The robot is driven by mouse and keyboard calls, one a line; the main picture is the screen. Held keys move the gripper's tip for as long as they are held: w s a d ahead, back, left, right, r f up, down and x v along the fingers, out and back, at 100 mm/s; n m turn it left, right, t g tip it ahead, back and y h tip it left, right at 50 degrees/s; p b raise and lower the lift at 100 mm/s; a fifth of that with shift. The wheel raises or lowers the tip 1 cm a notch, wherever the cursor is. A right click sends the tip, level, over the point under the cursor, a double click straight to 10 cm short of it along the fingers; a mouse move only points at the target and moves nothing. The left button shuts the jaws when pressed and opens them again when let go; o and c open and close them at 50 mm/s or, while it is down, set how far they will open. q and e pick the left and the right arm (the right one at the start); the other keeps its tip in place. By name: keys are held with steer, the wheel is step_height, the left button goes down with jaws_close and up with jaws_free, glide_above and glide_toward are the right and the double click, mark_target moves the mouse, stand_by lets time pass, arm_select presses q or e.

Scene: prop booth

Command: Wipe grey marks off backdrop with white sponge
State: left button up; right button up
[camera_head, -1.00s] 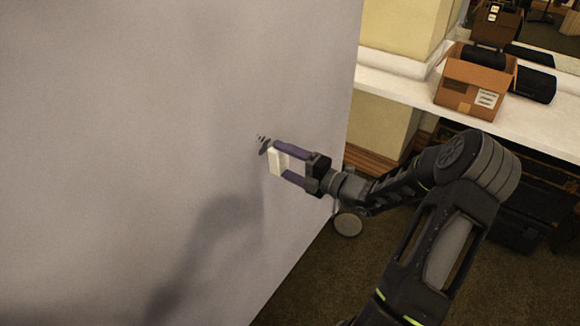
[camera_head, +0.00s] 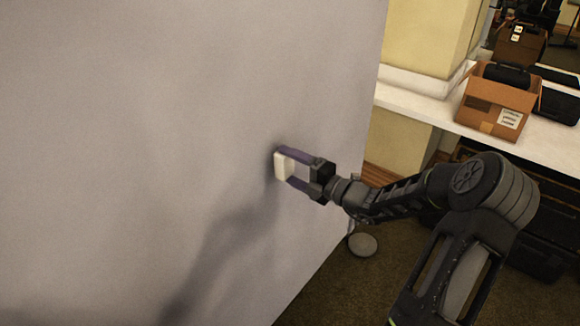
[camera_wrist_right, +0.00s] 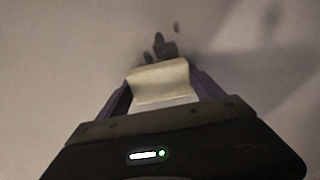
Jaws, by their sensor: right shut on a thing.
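The white sponge (camera_head: 280,166) is a small pale block between the purple fingers of my right gripper (camera_head: 286,168), which is shut on it. The sponge is up against or very close to the grey backdrop (camera_head: 130,130); I cannot tell whether it touches. In the right wrist view the sponge (camera_wrist_right: 158,82) has dark grey marks (camera_wrist_right: 163,47) just beyond its far edge, with a small separate spot (camera_wrist_right: 176,27) above. In the head view no marks show now; the sponge and fingers may cover them. My left gripper is out of view.
The backdrop's right edge (camera_head: 368,100) stands just right of my right gripper. Beyond it is a white counter (camera_head: 410,106) with an open cardboard box (camera_head: 492,105). Carpet lies below.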

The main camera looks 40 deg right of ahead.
mark_target(291, 146)
steer(key=shift+x, duration=0.8)
steer(key=shift+w+d, duration=0.1)
steer(key=shift+w+d+r+p, duration=0.1)
steer(key=shift+w+d+p, duration=0.1)
steer(key=shift+d+p, duration=0.6)
steer(key=shift+w+d, duration=0.25)
steer(key=shift+d, duration=0.65)
steer(key=shift+w+d+p, duration=0.3)
steer(key=shift+d+p, duration=0.05)
steer(key=shift+d, duration=0.5)
steer(key=shift+w+d+p, duration=0.3)
steer(key=shift+d+p, duration=0.05)
steer(key=shift+d, duration=0.5)
